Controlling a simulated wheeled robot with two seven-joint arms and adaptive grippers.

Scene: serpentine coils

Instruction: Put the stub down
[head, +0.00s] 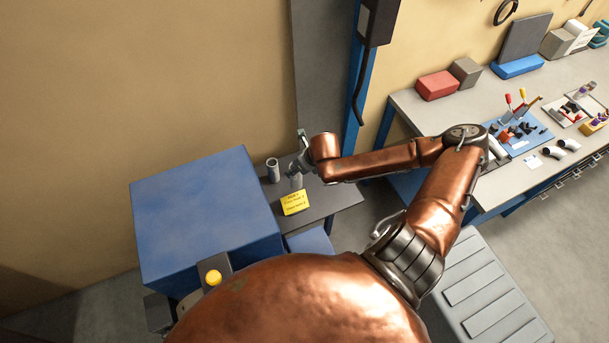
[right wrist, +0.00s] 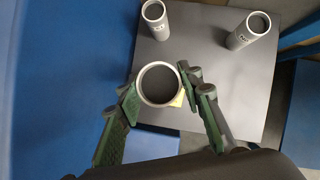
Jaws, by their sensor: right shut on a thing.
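My right gripper (right wrist: 165,100) is shut on a grey pipe stub (right wrist: 158,83), one finger on each side of it. In the right wrist view I look down on its round, pale rim. In the head view the held stub (head: 296,181) is upright over the small dark table (head: 335,198), just behind a yellow note (head: 294,202). I cannot tell whether its bottom touches the tabletop. Two other grey labelled stubs, one at the left (right wrist: 155,20) and one at the right (right wrist: 248,30), stand on the table in the right wrist view. My left gripper is not in view.
A large blue box-shaped unit (head: 200,205) stands close to the left of the small table. A blue post (head: 356,85) rises behind. A workbench (head: 440,112) with tools, trays and boxes is at the right. The tabletop between the stubs is bare.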

